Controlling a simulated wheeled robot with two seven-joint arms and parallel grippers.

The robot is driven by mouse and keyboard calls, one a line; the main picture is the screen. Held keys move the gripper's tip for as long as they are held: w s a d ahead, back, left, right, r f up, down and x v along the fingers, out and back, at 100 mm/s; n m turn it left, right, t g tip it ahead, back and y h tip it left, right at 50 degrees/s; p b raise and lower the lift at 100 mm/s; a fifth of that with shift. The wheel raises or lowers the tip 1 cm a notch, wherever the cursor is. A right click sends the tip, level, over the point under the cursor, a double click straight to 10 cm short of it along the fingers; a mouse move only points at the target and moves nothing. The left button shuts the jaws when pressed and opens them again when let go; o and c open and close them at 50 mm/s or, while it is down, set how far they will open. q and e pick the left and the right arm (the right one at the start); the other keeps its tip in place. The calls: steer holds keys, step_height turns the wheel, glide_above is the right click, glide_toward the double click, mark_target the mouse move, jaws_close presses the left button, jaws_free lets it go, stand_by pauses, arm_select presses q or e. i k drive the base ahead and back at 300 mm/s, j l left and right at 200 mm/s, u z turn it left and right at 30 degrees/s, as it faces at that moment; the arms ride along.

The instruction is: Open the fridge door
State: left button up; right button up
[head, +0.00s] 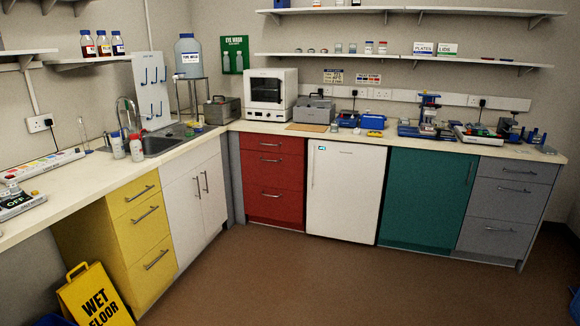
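The fridge is the white under-counter unit in the head view, right of the middle. Its white door (345,195) looks shut, flush between the red drawers and the teal cupboard. A thin vertical handle (313,175) seems to run along the upper left edge of the door. A small blue and white label (322,148) is at the door's top left. Neither of my grippers is in view, and the fridge stands well away across the floor.
The brown floor (270,270) before the fridge is clear. Red drawers (272,180) stand left of it and a teal cupboard (425,200) right. A yellow wet-floor sign (95,295) stands at the lower left. Yellow drawers (145,230) line the left counter.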

mark_target(346, 179)
steer(key=i+u, duration=0.15)
steer(key=i, duration=3.6)
